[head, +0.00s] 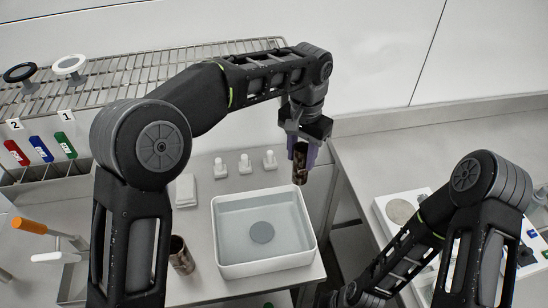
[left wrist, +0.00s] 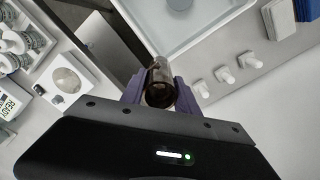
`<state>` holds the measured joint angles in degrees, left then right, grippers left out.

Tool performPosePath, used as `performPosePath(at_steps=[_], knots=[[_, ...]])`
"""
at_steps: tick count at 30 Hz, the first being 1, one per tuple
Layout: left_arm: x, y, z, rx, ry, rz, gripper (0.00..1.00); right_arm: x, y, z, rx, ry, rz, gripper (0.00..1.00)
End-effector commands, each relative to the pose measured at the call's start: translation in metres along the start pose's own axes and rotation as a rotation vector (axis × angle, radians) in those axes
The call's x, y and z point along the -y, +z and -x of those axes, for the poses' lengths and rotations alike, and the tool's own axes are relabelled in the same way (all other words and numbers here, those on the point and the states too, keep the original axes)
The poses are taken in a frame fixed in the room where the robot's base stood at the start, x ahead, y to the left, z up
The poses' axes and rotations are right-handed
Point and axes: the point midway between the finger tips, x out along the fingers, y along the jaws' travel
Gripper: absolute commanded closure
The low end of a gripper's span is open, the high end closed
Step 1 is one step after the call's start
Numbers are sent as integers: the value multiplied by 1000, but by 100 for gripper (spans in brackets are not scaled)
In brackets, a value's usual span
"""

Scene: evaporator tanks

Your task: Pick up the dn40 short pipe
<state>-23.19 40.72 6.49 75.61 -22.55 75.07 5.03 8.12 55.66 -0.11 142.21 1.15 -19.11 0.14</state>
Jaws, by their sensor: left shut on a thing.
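The dn40 short pipe (head: 299,164) is a dark brown, mottled metal tube. My left gripper (head: 303,150) is shut on it and holds it upright in the air, beside the back right corner of the white basin. In the left wrist view the pipe (left wrist: 160,84) sits between the two purple fingers of the gripper (left wrist: 159,92), with its open end facing the camera. A second brown pipe (head: 181,255) stands on the table left of the basin. My right arm is at the right of the head view; its gripper is not in view.
A white basin (head: 226,268) with a grey disc in it stands on the table. Several small white fittings (head: 245,164) stand behind it. A wire rack (head: 150,68) is at the back left. A gap separates this table from the right-hand one.

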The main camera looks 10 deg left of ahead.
Motion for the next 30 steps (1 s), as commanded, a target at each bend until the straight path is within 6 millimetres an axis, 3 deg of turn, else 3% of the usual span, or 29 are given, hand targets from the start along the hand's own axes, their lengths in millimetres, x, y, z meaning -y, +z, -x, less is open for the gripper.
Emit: performPosePath(at_steps=[6, 12, 30], knots=[[-28, -32, -1, -1, 0, -1, 100, 0, 0, 0, 0, 0, 0, 64], [-40, -47, 0, 0, 0, 1, 100, 0, 0, 0, 0, 0, 0, 64], [-44, -52, 0, -1, 0, 1, 100, 0, 0, 0, 0, 0, 0, 64]])
